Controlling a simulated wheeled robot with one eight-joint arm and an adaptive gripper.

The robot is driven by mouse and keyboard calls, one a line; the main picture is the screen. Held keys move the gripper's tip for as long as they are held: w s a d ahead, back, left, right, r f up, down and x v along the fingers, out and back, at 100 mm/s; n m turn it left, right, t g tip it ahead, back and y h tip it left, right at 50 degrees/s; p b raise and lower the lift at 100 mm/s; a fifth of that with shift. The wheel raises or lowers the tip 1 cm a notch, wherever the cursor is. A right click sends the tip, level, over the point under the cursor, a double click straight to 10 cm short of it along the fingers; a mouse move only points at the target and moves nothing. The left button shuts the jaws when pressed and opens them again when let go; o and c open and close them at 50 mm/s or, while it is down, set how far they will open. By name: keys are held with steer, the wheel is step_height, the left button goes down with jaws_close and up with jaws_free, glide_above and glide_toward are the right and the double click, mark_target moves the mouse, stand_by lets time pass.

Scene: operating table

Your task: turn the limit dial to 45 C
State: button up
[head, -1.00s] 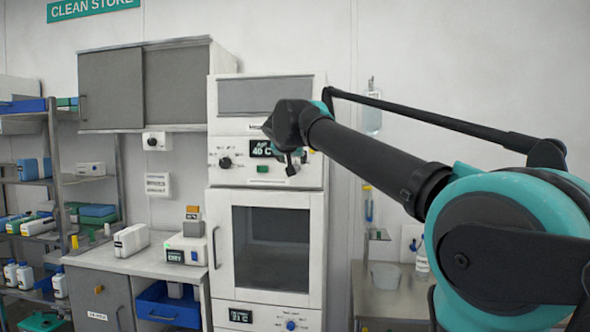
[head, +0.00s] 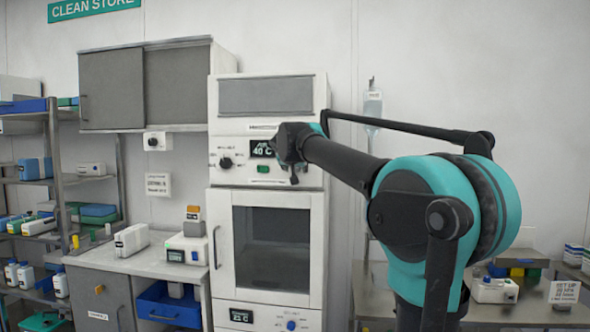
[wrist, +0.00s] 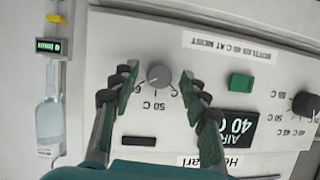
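A grey round dial (wrist: 160,76) sits on the white cabinet's control panel in the wrist view, with temperature marks around it, one reading 50 C. My gripper (wrist: 158,84) is open, one finger on each side of this dial, with small gaps visible. Whether the fingertips reach its depth is hard to tell. In the head view my gripper (head: 291,172) is in front of the panel's right part and hides this dial. A black knob (head: 226,162) is at the panel's left; it also shows in the wrist view (wrist: 305,103). The display (head: 262,148) reads 40 C.
A green button (wrist: 241,81) lies between the two dials. A label strip (wrist: 230,46) mentions bottles and 45 C at most. The glass-door cabinet (head: 212,215) stands below the panel. A drip bag (head: 372,106) hangs on the wall right of the cabinet.

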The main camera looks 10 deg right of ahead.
jaws_close()
steer(key=n+h, duration=0.3)
steer(key=n, duration=0.3)
steer(key=n+t+h, duration=0.1)
steer(key=n+h, duration=0.2)
steer(key=n, duration=0.3)
steer(key=f+n+h, duration=0.1)
steer(key=n+h, duration=0.2)
steer(key=n, duration=0.3)
steer(key=shift+w+a+t, duration=0.1)
steer(key=shift+a+t, duration=0.2)
steer(key=shift+a, duration=0.1)
stand_by(0.6)
steer(key=shift+n+h, duration=0.3)
steer(key=shift+n, duration=0.1)
steer(key=shift+o, duration=0.7)
jaws_free()
